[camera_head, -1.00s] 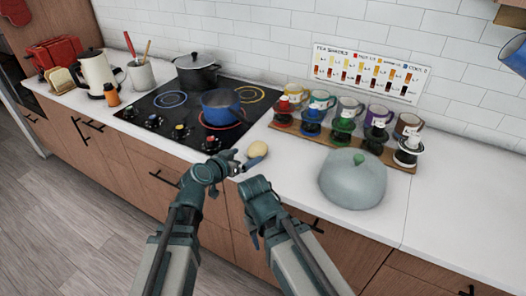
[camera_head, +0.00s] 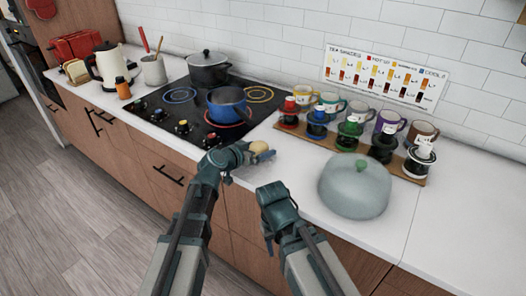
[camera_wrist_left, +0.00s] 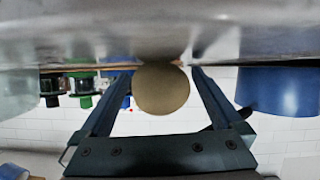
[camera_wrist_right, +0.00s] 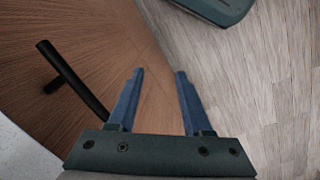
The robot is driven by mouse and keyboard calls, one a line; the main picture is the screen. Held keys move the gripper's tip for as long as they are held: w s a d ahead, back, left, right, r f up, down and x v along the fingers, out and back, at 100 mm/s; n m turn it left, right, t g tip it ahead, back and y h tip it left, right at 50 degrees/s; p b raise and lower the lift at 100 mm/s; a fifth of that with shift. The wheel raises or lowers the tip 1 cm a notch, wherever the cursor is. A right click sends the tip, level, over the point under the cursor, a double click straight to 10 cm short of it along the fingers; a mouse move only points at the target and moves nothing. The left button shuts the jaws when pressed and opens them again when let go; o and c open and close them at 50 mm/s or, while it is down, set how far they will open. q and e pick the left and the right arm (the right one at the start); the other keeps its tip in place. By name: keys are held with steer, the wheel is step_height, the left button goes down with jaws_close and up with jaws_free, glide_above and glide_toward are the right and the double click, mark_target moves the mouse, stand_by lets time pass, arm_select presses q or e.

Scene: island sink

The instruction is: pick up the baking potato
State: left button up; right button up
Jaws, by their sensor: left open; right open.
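The baking potato (camera_head: 258,146) is a pale tan, rounded lump on the white counter, just right of the cooktop. In the left wrist view the potato (camera_wrist_left: 161,88) lies between the two open blue fingers of my left gripper (camera_wrist_left: 160,86), with a gap seen on each side near the palm. In the head view my left gripper (camera_head: 260,157) is at the potato and partly covers it. My right gripper (camera_wrist_right: 155,88) is open and empty, in front of a wooden cabinet face. Its fingertips are hidden in the head view.
A grey-green domed lid (camera_head: 355,187) stands right of the potato. The wooden rack (camera_head: 300,131) of drippers and mugs is behind. A blue pot (camera_head: 228,106) sits on the cooktop to the left. A black cabinet handle (camera_wrist_right: 70,80) is near my right gripper. Counter at far right is clear.

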arm_select(q)
steer(key=shift+a, duration=0.15)
steer(key=c, duration=1.5)
steer(key=shift+c, duration=0.2)
arm_select(e)
steer(key=shift+a, duration=0.1)
arm_select(q)
steer(key=shift+r, duration=0.1)
arm_select(e)
steer(key=shift+r, duration=0.15)
